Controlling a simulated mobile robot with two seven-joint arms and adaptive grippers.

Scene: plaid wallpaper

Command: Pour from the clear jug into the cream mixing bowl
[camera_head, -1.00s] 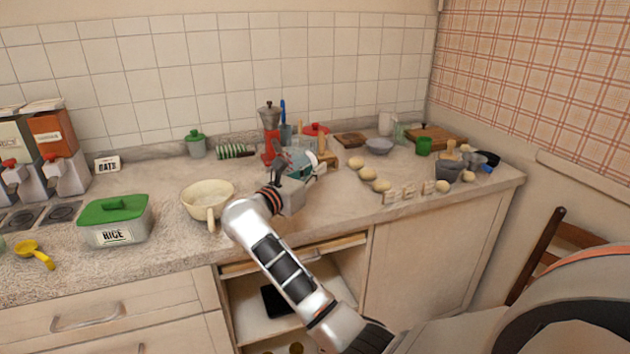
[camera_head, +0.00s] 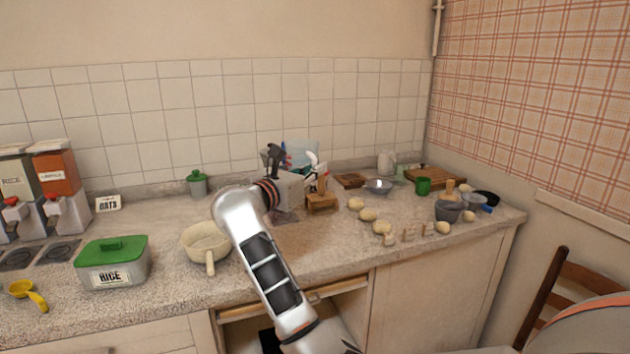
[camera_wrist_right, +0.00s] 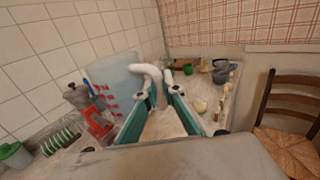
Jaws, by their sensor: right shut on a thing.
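The cream mixing bowl (camera_head: 194,251) stands upright on the counter, its handle toward the front; its inside looks empty. My right gripper (camera_head: 306,168) is shut on the white handle of the clear jug (camera_head: 300,150), up and to the right of the bowl. The jug appears held above the counter, partly hidden behind the gripper. In the right wrist view the jug (camera_wrist_right: 118,80) shows red markings and looks roughly upright; its white handle (camera_wrist_right: 148,72) is between the teal fingers of the right gripper (camera_wrist_right: 160,88). The jug's contents cannot be made out. My left gripper is not in view.
A small wooden stand (camera_head: 321,203) and several potatoes (camera_head: 367,214) are to the right.

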